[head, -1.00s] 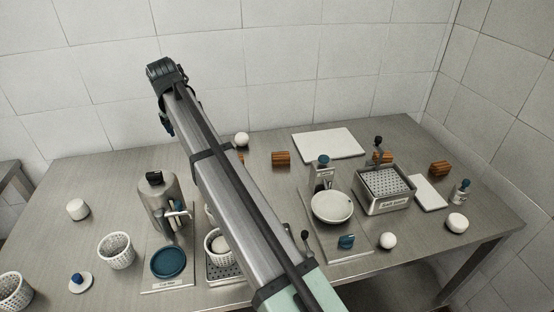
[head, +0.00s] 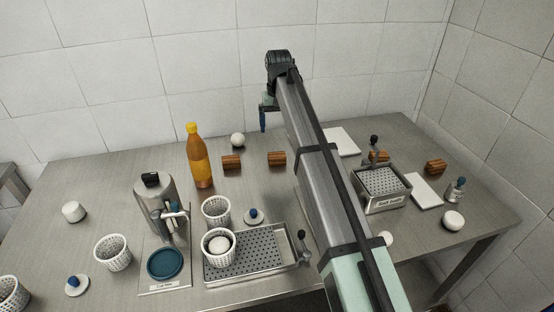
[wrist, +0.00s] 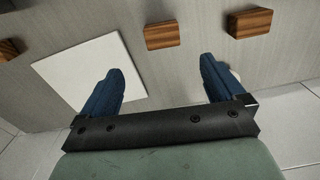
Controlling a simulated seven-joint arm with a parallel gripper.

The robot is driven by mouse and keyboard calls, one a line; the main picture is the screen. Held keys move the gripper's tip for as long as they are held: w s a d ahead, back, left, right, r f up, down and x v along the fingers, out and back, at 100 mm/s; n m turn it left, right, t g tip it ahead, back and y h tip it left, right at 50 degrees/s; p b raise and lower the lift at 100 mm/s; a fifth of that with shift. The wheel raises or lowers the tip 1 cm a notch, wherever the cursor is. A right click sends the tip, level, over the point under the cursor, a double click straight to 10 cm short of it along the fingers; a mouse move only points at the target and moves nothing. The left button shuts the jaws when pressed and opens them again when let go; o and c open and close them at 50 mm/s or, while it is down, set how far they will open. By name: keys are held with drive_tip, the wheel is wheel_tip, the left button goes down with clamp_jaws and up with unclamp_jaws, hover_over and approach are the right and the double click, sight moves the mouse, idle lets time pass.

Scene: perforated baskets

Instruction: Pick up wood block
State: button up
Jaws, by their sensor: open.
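Several striped brown wood blocks lie on the metal table. In the head view one wood block (head: 277,158) lies near the back middle, and a second wood block (head: 231,161) lies left of it. Another wood block (head: 435,166) lies at the far right, and one more (head: 379,156) is partly hidden behind a metal box. My gripper (head: 263,128) is raised above the table's back edge, fingers pointing down. In the wrist view my gripper (wrist: 161,67) is open and empty, with two wood blocks (wrist: 162,34) (wrist: 249,22) beyond the fingertips, apart from them.
A white board (head: 343,141) lies right of the gripper, partly behind my arm. An orange bottle (head: 199,160) stands at left, near a white ball (head: 238,140). Perforated baskets (head: 216,211) and a drip tray (head: 275,248) fill the front. A metal box (head: 381,196) stands right.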

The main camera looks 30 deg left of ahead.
hover_over(277, 154)
wheel_tip(277, 154, down, 8)
drive_tip(key=shift+d+r, duration=0.1)
drive_tip(key=shift+s+f, duration=0.1)
drive_tip(key=shift+f, duration=2.5)
drive_tip(key=c, duration=1)
